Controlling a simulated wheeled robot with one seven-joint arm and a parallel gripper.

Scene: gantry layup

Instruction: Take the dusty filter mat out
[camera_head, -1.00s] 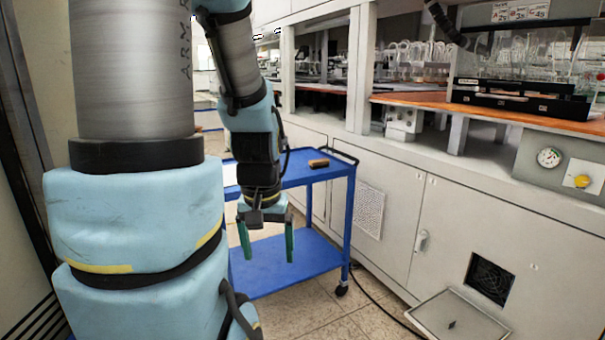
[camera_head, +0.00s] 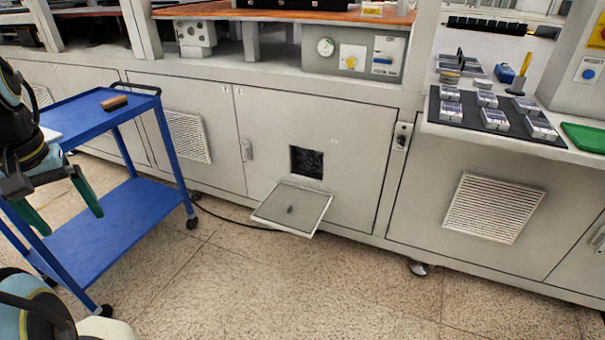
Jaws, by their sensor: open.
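A dark square opening (camera_head: 307,162) shows in the cabinet front, with a dark, uneven surface inside. I cannot tell whether that surface is the dusty filter mat or a fan behind it. A pale framed flap (camera_head: 291,208) hangs open below the opening, tilted outward, with a small dark mark in its middle. My gripper (camera_head: 74,222) is at the left edge of the view, beside the trolley, with its two green fingers apart and nothing between them. It is well to the left of the opening and apart from it.
A blue trolley (camera_head: 125,222) stands at the left, with a brown brush-like block (camera_head: 114,103) on top. A black cable (camera_head: 235,222) runs along the floor by the cabinet. A closed white vent grille (camera_head: 492,208) is at the right. The tiled floor (camera_head: 300,285) in front is clear.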

